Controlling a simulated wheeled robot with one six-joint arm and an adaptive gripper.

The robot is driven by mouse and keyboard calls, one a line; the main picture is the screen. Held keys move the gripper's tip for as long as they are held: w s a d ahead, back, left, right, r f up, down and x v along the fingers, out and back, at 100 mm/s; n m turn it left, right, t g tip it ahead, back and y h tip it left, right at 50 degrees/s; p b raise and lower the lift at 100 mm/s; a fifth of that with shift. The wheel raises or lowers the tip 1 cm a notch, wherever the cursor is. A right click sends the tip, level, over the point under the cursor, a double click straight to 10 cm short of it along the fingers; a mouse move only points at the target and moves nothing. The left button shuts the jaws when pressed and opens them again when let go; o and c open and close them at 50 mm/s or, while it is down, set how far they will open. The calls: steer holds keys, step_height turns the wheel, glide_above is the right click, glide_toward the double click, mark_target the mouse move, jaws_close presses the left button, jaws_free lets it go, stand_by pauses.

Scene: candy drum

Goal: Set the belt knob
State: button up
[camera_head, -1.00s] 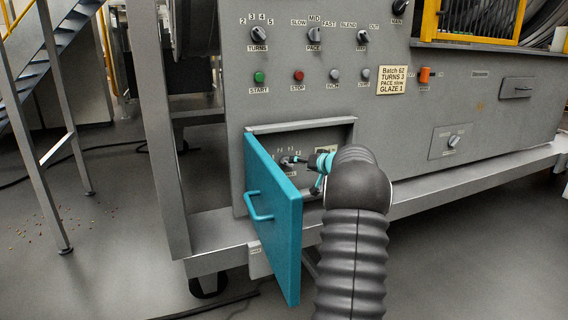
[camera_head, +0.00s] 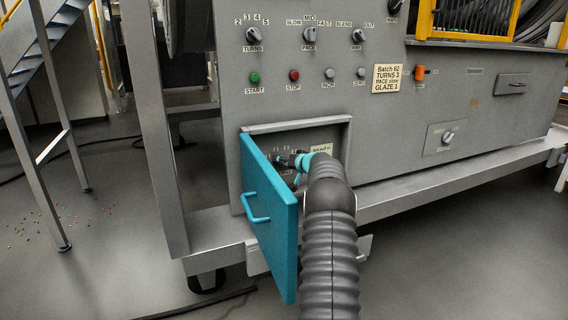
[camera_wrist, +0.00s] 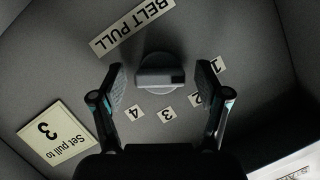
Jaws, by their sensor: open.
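The belt knob (camera_wrist: 160,68) is a grey round dial with a raised bar, inside a recessed box. In the wrist view the bar lies level, its dark-marked end towards the 1. The printed numbers 1 to 4 curve around it, beside a BELT PULL label (camera_wrist: 132,26). A note (camera_wrist: 56,133) reads "Set pull to 3". My gripper (camera_wrist: 162,82) is open, with one finger on each side of the knob and visible gaps to it. In the head view my gripper (camera_head: 282,159) reaches into the box, and the knob cannot be made out there.
The teal door (camera_head: 272,218) hangs open at the left of the box, close beside my gripper. The box walls surround the dial. Above are the panel's other knobs, buttons and a batch card (camera_head: 387,78). A metal ledge (camera_head: 440,178) runs along below.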

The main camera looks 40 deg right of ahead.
steer(key=c, duration=1.2)
steer(key=shift+o, duration=0.2)
steer(key=shift+a+f, duration=0.1)
